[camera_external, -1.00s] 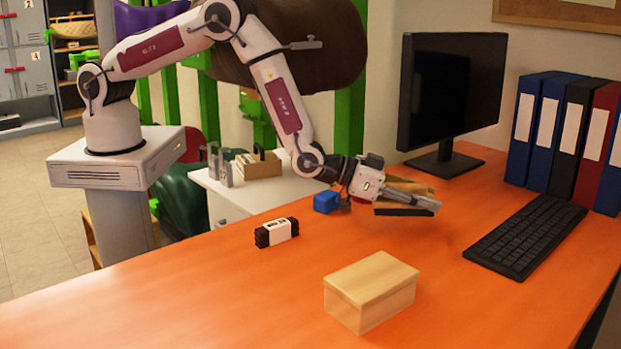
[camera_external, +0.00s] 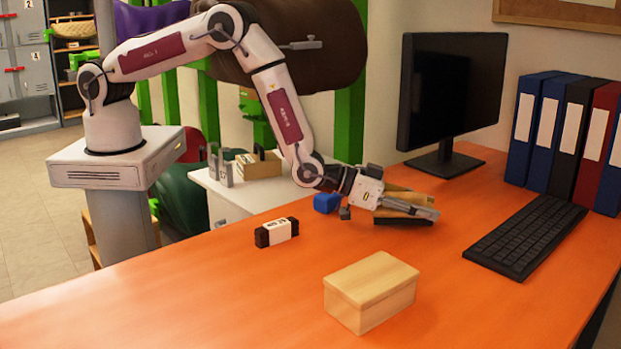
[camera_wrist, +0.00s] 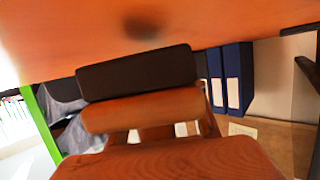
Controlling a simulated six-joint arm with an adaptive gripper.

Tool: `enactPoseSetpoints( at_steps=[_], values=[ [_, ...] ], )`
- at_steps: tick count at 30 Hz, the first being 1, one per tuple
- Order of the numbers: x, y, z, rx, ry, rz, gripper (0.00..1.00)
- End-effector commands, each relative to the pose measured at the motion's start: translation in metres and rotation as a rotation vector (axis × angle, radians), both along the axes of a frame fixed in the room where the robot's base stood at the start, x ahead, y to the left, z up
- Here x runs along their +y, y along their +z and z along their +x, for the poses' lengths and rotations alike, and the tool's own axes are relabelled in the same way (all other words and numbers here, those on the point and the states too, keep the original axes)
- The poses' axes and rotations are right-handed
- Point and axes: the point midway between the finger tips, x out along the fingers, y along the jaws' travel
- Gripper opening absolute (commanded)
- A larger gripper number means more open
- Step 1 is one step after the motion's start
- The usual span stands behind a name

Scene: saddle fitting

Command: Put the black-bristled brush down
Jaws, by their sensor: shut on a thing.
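My gripper (camera_external: 420,211) is low over the orange table (camera_external: 230,300), right of the blue block, and is shut on the wooden brush. The brush's black bristles (camera_external: 403,221) face down at the table surface; whether they touch it I cannot tell. Its wooden body (camera_external: 408,197) is partly hidden by the gripper. In the wrist view, the black bristle block (camera_wrist: 138,72) lies across the picture, with a wooden plate (camera_wrist: 145,110) and a larger wooden part (camera_wrist: 170,162) below it. The fingertips are not clear there.
A blue block (camera_external: 326,203) is just left of my gripper. A black-and-white item (camera_external: 277,232) and a wooden box (camera_external: 370,292) stand nearer the front. A monitor (camera_external: 452,95), a keyboard (camera_external: 527,236) and binders (camera_external: 565,135) are to the right. The front-left table is clear.

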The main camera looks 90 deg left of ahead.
Motion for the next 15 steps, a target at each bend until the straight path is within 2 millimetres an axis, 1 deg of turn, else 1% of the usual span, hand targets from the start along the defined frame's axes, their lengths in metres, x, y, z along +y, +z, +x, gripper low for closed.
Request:
enactPoseSetpoints(
  at_steps=[8, 9, 10, 15],
  values=[
    [-0.0001, -0.0026, 0.0002, -0.001, 0.000, 0.000, 0.16],
    [0.0000, -0.0032, -0.0001, 0.000, 0.000, 0.000, 0.52],
    [0.0000, -0.0031, 0.0000, 0.000, 0.000, 0.000, 0.58],
    [-0.0001, -0.0030, 0.0000, 0.000, 0.000, 0.000, 0.58]
  ],
)
